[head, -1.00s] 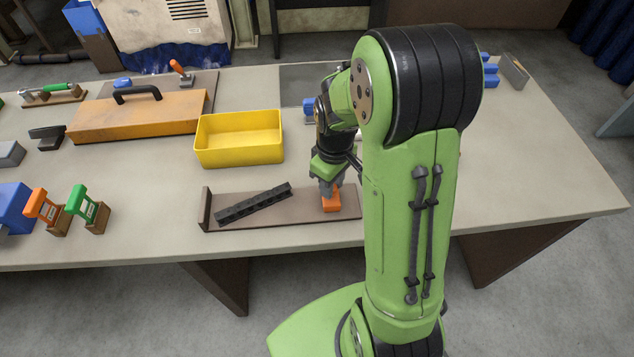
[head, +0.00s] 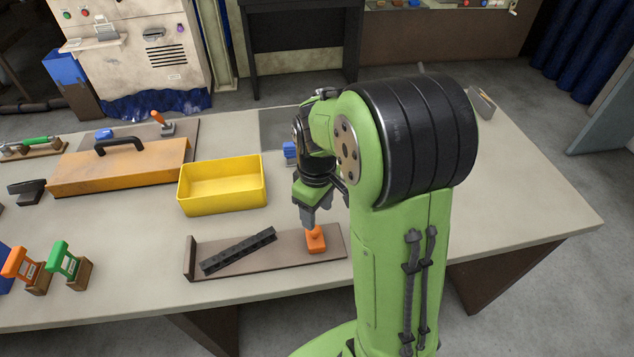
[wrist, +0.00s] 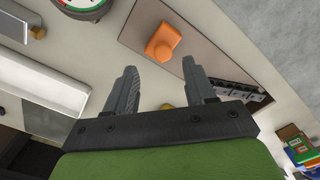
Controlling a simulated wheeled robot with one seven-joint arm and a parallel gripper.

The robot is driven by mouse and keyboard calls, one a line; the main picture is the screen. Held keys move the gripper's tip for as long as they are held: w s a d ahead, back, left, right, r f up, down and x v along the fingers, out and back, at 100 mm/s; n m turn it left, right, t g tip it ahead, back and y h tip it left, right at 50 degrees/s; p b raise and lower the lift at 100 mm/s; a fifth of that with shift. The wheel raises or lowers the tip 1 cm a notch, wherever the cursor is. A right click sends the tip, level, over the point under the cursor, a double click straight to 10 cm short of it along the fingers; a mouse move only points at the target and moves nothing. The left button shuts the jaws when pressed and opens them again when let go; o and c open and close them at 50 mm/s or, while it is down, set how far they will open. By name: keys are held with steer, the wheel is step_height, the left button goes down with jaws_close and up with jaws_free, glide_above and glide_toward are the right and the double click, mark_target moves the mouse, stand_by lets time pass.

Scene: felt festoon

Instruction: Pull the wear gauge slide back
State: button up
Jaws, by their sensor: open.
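The orange slide block (head: 315,240) stands near the right end of a brown base plate (head: 290,260) with a raised left end. A black notched bar (head: 238,251) lies at a slant on the same plate, left of the block and apart from it. My gripper (head: 310,221) is just above the block, empty. In the wrist view the jaws of my gripper (wrist: 159,70) are spread wide. There the orange block (wrist: 163,42) lies beyond the fingertips, not between them, and the black bar (wrist: 240,90) is to the right.
A yellow bin (head: 222,204) stands behind the plate. An orange case (head: 120,170) with a black handle is at the back left. Orange and green handled stamps (head: 62,262) stand at the left. A round dial (wrist: 85,4) shows at the wrist view's top. Bare table lies around the plate.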

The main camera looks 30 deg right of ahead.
mark_target(317, 228)
step_height(317, 228, up, 10)
steer(key=p, duration=0.2)
steer(key=shift+f, duration=0.1)
